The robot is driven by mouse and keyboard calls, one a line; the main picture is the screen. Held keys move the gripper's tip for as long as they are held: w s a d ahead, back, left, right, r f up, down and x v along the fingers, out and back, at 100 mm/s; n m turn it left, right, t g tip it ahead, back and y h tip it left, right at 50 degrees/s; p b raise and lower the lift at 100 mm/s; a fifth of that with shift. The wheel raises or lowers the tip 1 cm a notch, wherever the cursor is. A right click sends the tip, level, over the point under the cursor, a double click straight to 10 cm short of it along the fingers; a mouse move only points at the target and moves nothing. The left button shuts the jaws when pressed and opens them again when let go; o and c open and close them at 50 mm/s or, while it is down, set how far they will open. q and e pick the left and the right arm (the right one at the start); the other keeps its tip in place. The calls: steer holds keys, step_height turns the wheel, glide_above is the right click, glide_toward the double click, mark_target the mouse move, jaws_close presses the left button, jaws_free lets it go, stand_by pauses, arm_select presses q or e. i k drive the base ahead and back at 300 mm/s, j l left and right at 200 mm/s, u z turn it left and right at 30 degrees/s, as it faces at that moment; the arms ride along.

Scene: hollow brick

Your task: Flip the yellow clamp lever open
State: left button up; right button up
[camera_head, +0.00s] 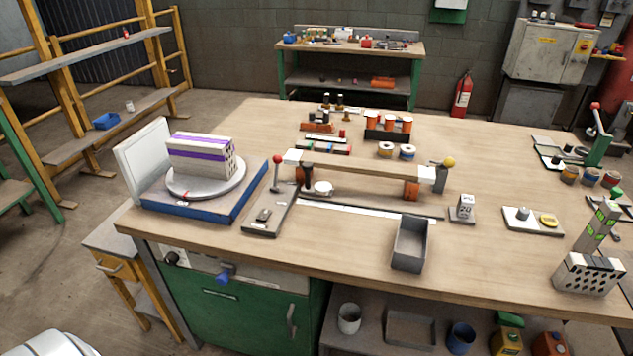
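A yellow ball knob (449,162) tops a short clamp lever at the right end of a raised wooden bar (360,170) on the workbench. The dark clamp body (438,178) stands beside the white block (427,175) at that bar end. The knob sits close above the clamp; at this size I cannot tell exactly how the lever is tilted. Neither of my grippers is in view, and nothing touches the lever.
A red-knobbed lever (278,160) stands upright left of the bar. A grey open bin (410,244) and a small block marked 20 (465,207) stand in front. A turntable with a hollow brick (202,157) is at left. Bare bench (490,160) lies right of the knob.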

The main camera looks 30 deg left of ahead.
mark_target(449, 162)
steer(key=l+z, duration=0.15)
steer(key=l, duration=0.3)
steer(key=i+l+z, duration=0.2)
steer(key=l, duration=0.2)
steer(key=l+z, duration=0.15)
steer(key=l, duration=0.3)
